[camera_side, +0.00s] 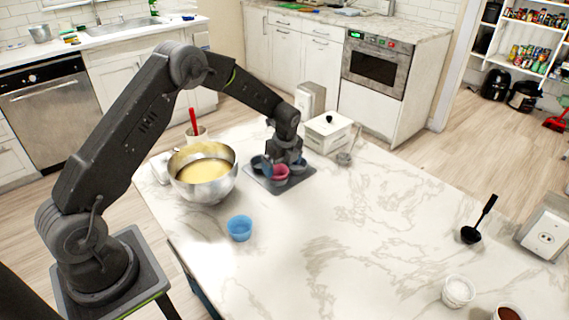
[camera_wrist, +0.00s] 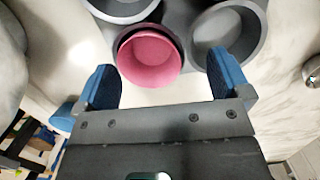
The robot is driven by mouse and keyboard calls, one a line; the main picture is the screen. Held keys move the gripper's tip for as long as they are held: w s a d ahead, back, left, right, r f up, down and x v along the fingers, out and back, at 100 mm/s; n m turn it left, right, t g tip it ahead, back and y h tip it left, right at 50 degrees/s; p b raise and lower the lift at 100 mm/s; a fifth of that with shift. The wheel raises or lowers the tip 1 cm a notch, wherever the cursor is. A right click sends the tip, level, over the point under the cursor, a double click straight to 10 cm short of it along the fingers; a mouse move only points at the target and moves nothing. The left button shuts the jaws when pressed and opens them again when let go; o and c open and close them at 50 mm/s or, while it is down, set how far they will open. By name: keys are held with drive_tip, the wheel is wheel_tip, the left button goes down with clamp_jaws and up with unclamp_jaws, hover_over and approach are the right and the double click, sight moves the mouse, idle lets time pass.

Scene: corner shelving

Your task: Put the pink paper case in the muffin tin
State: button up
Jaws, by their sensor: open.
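The pink paper case (camera_wrist: 152,60) is at a cup position of the grey muffin tin (camera_side: 296,180), with a dark rim showing behind its upper left edge. In the side view the pink case (camera_side: 281,171) shows at the tin's near side, below my gripper (camera_side: 287,155). In the wrist view my gripper (camera_wrist: 160,68) is open, with one blue-padded finger on each side of the pink case and nothing held between them. The side view shows little of the fingers, and whether the case is fully seated is hard to tell.
A steel bowl of batter (camera_side: 205,180) stands left of the tin. A light blue paper case (camera_side: 239,228) is nearer the front. A white box (camera_side: 328,132) stands behind the tin. The middle counter is clear.

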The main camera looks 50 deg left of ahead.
wheel_tip(320, 180, up, 13)
drive_tip(key=d, duration=0.2)
drive_tip(key=shift+w+t, duration=0.3)
drive_tip(key=shift+w, duration=0.05)
drive_tip(key=s+d+r+n+t, duration=0.1)
drive_tip(key=s+d+r+n, duration=0.35)
drive_tip(key=s+r, duration=0.3)
drive_tip(key=s+d+r+n+t, duration=0.2)
drive_tip(key=s+d+r+n, duration=0.1)
drive_tip(key=s+r+n, duration=0.4)
drive_tip(key=s+d+f+n+t+h, duration=0.1)
drive_tip(key=s+d+n, duration=0.1)
drive_tip(key=s, duration=0.6)
drive_tip(key=s+d+n+t, duration=0.1)
drive_tip(key=s+n, duration=0.4)
drive_tip(key=s, duration=0.4)
drive_tip(key=shift+s+d+f+h, duration=0.25)
drive_tip(key=shift+d+f+h, duration=0.15)
